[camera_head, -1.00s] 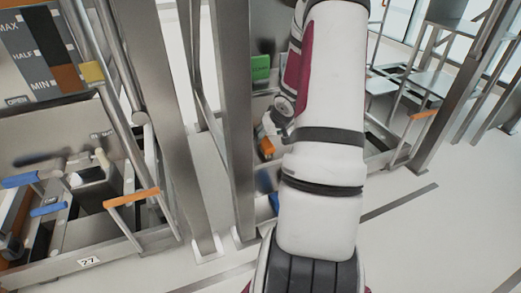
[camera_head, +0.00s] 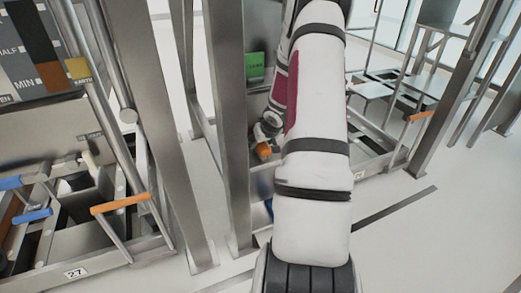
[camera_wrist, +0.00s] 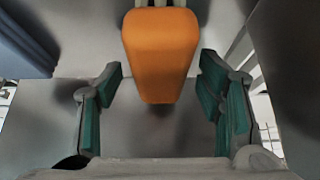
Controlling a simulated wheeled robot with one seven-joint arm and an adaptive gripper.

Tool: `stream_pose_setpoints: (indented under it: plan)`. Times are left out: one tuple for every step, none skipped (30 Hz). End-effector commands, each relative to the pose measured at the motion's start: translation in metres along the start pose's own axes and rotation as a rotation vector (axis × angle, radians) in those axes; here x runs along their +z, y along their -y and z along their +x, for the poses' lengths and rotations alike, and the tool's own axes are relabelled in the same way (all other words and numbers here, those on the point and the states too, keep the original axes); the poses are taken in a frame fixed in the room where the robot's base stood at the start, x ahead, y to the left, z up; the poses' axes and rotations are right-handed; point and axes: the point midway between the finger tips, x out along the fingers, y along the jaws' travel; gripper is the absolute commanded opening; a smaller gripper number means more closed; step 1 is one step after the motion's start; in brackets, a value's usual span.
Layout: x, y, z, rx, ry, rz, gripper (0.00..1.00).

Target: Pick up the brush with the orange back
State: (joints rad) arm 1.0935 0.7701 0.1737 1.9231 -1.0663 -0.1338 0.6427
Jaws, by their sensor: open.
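The orange back of the brush (camera_wrist: 160,52) fills the upper middle of the wrist view, over a grey metal surface. My gripper (camera_wrist: 165,95) is open, with its teal-padded fingers to the left and right of the orange piece and apart from it. The orange piece reaches down into the space between the fingertips. In the head view the orange brush back (camera_head: 264,150) shows small, just left of my white arm. My gripper is mostly hidden behind the arm there.
A blue object (camera_wrist: 25,45) lies left of the gripper in the wrist view. A metal post (camera_head: 229,130) stands left of my arm. A green sign (camera_head: 255,66) stands behind. An orange-handled bin (camera_head: 122,203) is at the left. Open floor lies at right.

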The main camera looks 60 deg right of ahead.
Motion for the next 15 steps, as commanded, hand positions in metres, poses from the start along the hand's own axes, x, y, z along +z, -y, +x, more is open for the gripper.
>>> stream_pose_setpoints:
  plan:
    - [-0.0002, 0.0, -0.0004, 0.0, 0.0, 0.0, 0.61]
    - [-0.0001, 0.0, -0.0005, 0.0, 0.0, 0.0, 0.61]
    - [-0.0001, 0.0001, -0.0005, 0.0, 0.0, 0.0, 0.56]
    - [-0.0001, 0.0, -0.0005, 0.0, 0.0, 0.0, 0.49]
    - [0.0, 0.0001, -0.0005, 0.0, 0.0, 0.0, 0.43]
    - [0.0, 0.0001, -0.0005, 0.0, 0.0, 0.0, 0.34]
    - [0.0, 0.0001, -0.0005, 0.0, 0.0, 0.0, 0.27]
    - [0.0001, 0.0, -0.0005, 0.0, 0.0, 0.0, 0.2]
    - [0.0002, 0.0, -0.0005, 0.0, 0.001, 0.0, 0.11]
    - [0.0002, 0.0, -0.0005, 0.0, 0.001, 0.001, 0.08]
    - [0.0002, 0.0001, -0.0005, 0.0, 0.001, 0.0, 0.08]
    - [0.0, 0.0, -0.0006, 0.0, 0.0, 0.0, 0.03]
    - [0.0, 0.0, -0.0006, 0.0, 0.0, 0.0, 0.03]
    - [0.0001, 0.0, -0.0006, 0.0, 0.0, 0.001, 0.03]
    - [0.0001, 0.0, -0.0006, 0.0, 0.0, 0.001, 0.03]
